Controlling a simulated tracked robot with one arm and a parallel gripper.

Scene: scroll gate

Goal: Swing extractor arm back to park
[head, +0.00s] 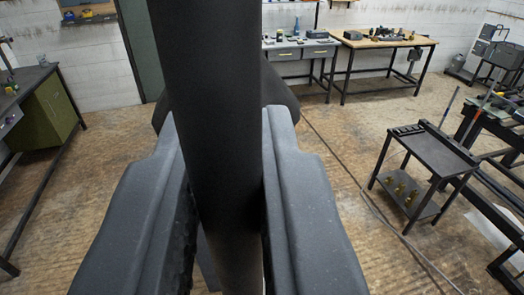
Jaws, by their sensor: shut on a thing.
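The extractor arm shows as a thick black tube (210,100) that runs from the top edge down through the middle of the head view. A wider dark hood-like part (282,92) shows behind it. My gripper (222,150) has one grey jaw on each side of the tube and is shut on it. The far end of the tube goes out of view at the top. The jaws and the tube hide much of the floor straight ahead.
A dark workbench with a green cabinet (52,110) stands at left. Benches (385,42) line the back wall. A black trolley (425,150) stands at right, near a dark frame. A cable (345,170) crosses the wooden floor. Floor between is open.

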